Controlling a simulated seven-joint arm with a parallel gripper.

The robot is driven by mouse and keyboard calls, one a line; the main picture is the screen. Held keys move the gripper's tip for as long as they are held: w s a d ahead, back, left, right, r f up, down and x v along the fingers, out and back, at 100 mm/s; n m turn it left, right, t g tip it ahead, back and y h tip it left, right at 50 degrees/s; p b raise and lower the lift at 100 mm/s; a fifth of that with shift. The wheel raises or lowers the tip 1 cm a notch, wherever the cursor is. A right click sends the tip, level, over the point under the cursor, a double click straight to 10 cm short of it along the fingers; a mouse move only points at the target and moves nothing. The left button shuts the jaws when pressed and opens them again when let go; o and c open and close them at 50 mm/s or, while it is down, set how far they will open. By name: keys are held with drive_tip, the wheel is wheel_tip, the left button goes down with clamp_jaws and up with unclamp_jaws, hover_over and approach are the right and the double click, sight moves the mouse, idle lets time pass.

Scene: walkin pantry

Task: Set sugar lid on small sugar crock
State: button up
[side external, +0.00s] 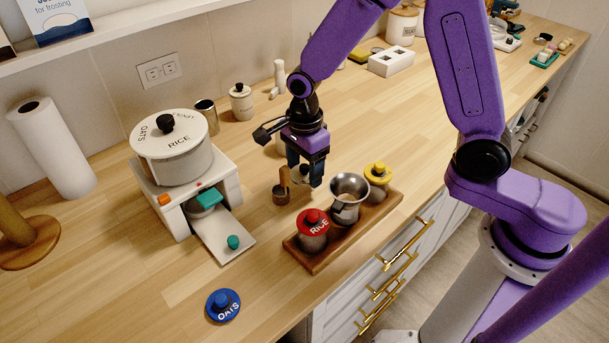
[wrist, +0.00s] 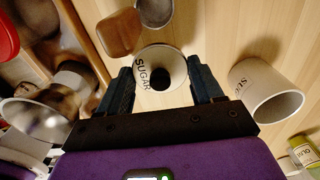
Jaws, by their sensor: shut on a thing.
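The white sugar lid (wrist: 143,75) with SUGAR lettering and a black knob sits between the fingers of my gripper (wrist: 162,82) in the wrist view. My gripper (side external: 306,174) is shut on it, low over the counter in the side view, where the lid (side external: 299,178) is partly hidden by the fingers. I cannot tell whether the lid touches the counter. The small sugar crock (wrist: 270,100) is white, upright and open-topped, to the right of the lid in the wrist view. In the side view it is mostly hidden behind my gripper.
A wooden tray (side external: 321,261) holds a red-lidded rice jar (side external: 312,238), a metal pitcher (side external: 348,197) and a yellow-lidded jar (side external: 378,182). A wooden-handled cup (side external: 281,194) stands close to my gripper. A white stand (side external: 165,205) with a large pot and a blue oats lid (side external: 223,305) are at left.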

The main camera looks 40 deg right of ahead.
sight(303, 165)
wheel_tip(303, 165, up, 6)
drive_tip(key=shift+f, duration=0.15)
drive_tip(key=shift+w+r, duration=0.2)
drive_tip(key=shift+r, duration=0.15)
drive_tip(key=w+d+r, duration=0.2)
drive_tip(key=w+d, duration=0.1)
drive_tip(key=w, duration=0.3)
drive_tip(key=w+d+r, duration=0.3)
drive_tip(key=w, duration=0.3)
wheel_tip(303, 165, down, 7)
drive_tip(key=shift+w+r, duration=0.2)
drive_tip(key=shift+f, duration=0.55)
idle(1.9)
drive_tip(key=o, duration=1.1)
drive_tip(key=shift+o, duration=0.4)
drive_tip(key=shift+r, duration=0.15)
